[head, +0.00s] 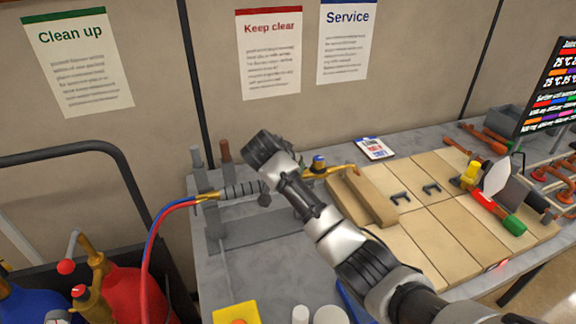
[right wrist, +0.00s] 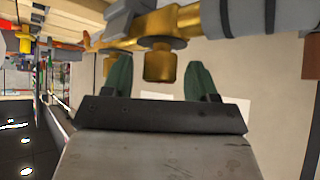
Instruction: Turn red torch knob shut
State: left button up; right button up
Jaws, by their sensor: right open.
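The torch rests at the wall side of the bench, its ribbed grey handle (head: 240,190) to the left of my right arm and its brass tube (head: 335,171) to the right. A blue knob (head: 318,160) shows on it. I see no red torch knob; my arm covers the middle of the torch in the head view. In the right wrist view, my right gripper (right wrist: 160,80) is open, its green fingers on either side of a brass cylindrical fitting (right wrist: 159,65) under the torch body. I cannot tell whether they touch it. My left gripper is not in view.
Red and blue hoses (head: 160,214) run from the torch down to the left, near a red cylinder (head: 134,292) and a blue one (head: 30,308). Tan boards (head: 425,220), a wooden block (head: 368,200) and copper pipes (head: 480,135) occupy the bench's right side.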

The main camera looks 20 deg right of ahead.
jog(key=b+v, duration=0.2)
jog(key=v, duration=0.8)
jog(key=shift+a+r+b, duration=0.2)
jog(key=shift+b, duration=0.15)
jog(key=shift+s, duration=0.2)
